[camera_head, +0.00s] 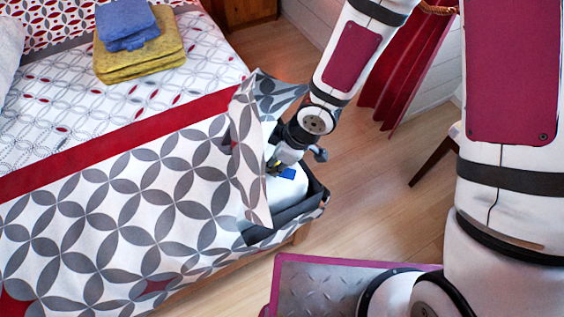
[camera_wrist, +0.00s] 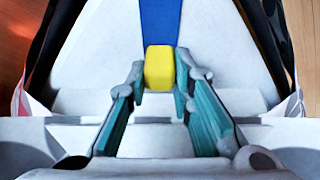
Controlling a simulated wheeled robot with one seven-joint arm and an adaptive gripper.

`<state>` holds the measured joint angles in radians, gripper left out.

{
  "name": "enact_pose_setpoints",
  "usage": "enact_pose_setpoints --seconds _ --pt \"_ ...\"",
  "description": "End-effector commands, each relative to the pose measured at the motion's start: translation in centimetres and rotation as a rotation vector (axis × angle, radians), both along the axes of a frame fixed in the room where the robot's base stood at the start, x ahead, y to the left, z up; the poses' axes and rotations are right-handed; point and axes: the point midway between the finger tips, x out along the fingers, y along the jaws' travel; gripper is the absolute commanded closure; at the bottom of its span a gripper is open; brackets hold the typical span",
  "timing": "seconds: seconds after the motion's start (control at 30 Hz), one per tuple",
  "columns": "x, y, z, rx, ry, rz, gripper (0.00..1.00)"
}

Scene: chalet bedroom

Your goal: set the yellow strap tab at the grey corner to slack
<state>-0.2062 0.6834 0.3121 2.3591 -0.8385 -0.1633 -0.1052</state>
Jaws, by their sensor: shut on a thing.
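The yellow strap tab (camera_wrist: 159,67) is a small block at the near end of a blue strap (camera_wrist: 160,22) in the wrist view. The strap lies on a white mattress corner (camera_wrist: 100,62), which also shows in the head view (camera_head: 290,196). A dark grey edging (camera_head: 262,235) wraps this corner. My gripper (camera_wrist: 160,80) has a finger on each side of the tab and is shut on it. In the head view my gripper (camera_head: 276,165) is down at the bed corner and hides most of the tab; a bit of the blue strap (camera_head: 287,173) shows beside it.
A patterned cover (camera_head: 150,215) hangs folded back just left of the corner. Yellow (camera_head: 140,58) and blue (camera_head: 126,20) folded cloths lie farther up the bed. The wooden floor (camera_head: 370,185) right of the corner is clear. A chair (camera_head: 440,158) and red curtain (camera_head: 405,70) stand beyond.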

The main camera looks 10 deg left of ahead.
Motion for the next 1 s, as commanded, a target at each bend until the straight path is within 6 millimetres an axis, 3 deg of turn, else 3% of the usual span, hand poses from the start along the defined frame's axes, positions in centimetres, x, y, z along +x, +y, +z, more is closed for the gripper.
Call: enact_pose_setpoints --seconds 0.27,0.3,0.37,0.77,1.0 --pt "0.1 0.4 0.0 0.001 0.000 0.000 1.00" --pt "0.1 0.4 0.0 0.001 0.000 0.000 0.72" --pt "0.1 0.4 0.0 0.001 0.000 0.000 0.59" --pt "0.1 0.3 0.2 0.001 0.000 -0.001 0.58" --pt "0.0 -0.5 2.1 0.004 0.000 -0.005 0.58"
